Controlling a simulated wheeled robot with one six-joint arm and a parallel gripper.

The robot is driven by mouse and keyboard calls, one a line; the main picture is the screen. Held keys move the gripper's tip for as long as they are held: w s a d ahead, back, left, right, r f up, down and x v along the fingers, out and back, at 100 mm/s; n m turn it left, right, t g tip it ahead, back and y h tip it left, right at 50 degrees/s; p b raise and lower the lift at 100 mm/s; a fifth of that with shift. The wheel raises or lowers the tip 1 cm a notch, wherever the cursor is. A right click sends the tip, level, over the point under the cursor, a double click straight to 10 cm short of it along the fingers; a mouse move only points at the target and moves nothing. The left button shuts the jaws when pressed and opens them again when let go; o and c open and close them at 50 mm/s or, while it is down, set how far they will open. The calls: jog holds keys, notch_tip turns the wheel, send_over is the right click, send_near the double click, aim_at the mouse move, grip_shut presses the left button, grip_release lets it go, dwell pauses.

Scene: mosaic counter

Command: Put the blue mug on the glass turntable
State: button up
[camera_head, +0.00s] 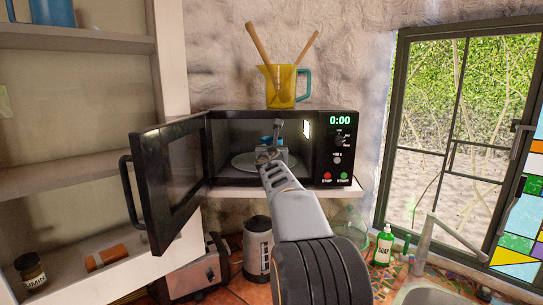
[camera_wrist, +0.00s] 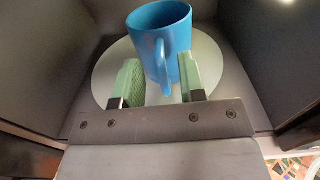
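The blue mug (camera_wrist: 172,22) is upright over the glass turntable (camera_wrist: 107,64) inside the microwave, and appears to stand on it. In the head view the mug (camera_head: 267,141) is mostly hidden behind my gripper (camera_head: 268,155), above the pale turntable (camera_head: 243,162). In the wrist view my gripper (camera_wrist: 161,82) has its two green-padded fingers apart. The mug's handle (camera_wrist: 161,62) is between them, with a visible gap on the left side. The right finger is close to the mug's wall; I cannot tell if they touch.
The microwave (camera_head: 283,115) has its door (camera_head: 172,180) swung open to the left. A yellow jug (camera_head: 281,86) with wooden spoons stands on top. A toaster (camera_head: 195,275), a kettle (camera_head: 257,247) and a soap bottle (camera_head: 383,246) are on the counter below.

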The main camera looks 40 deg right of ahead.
jog(key=b+v, duration=0.1)
jog(key=v, duration=1.1)
jog(key=s+a+f+m+g+y, duration=0.4)
jog(key=s+a+f+m, duration=0.5)
jog(key=a+f+m, duration=0.3)
jog(key=s+a+f+m+g+y, duration=0.5)
jog(key=s+a+f+m, duration=0.4)
jog(key=f+m, duration=0.6)
jog(key=a+m+y, duration=0.1)
jog(key=a+m, duration=0.1)
jog(key=shift+s+a+g+y, duration=0.3)
jog(key=shift+a, duration=0.1)
jog(key=shift+f+b, duration=0.15)
jog(key=shift+b, duration=0.15)
jog(key=shift+f+b, duration=0.65)
jog(key=shift+f, duration=0.15)
